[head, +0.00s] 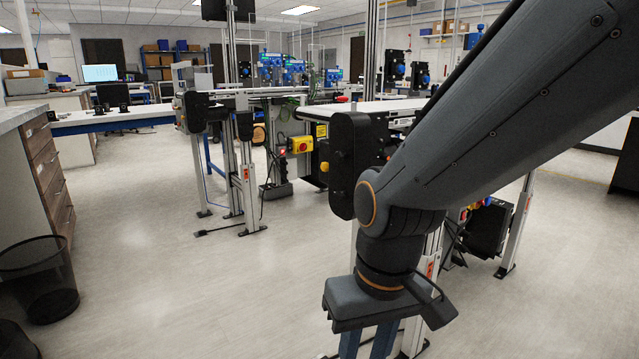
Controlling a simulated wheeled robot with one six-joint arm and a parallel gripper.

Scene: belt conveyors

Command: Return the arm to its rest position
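My arm (500,110) comes in from the upper right and bends down at a dark wrist with orange rings. My gripper (366,346) hangs at the bottom of the head view, pointing down, with two blue fingers below a dark body. A narrow gap shows between the fingers. Their tips are cut off by the lower edge, so I cannot tell whether they are open or hold something. The arm covers part of the conveyor (378,108) behind it on the right.
Another belt conveyor (110,119) runs across the left. A drawer cabinet (48,178) and a black mesh bin (38,280) stand at the left edge. A red and yellow switch box (300,145) is on the conveyor frame. The floor (190,280) in the left middle is clear.

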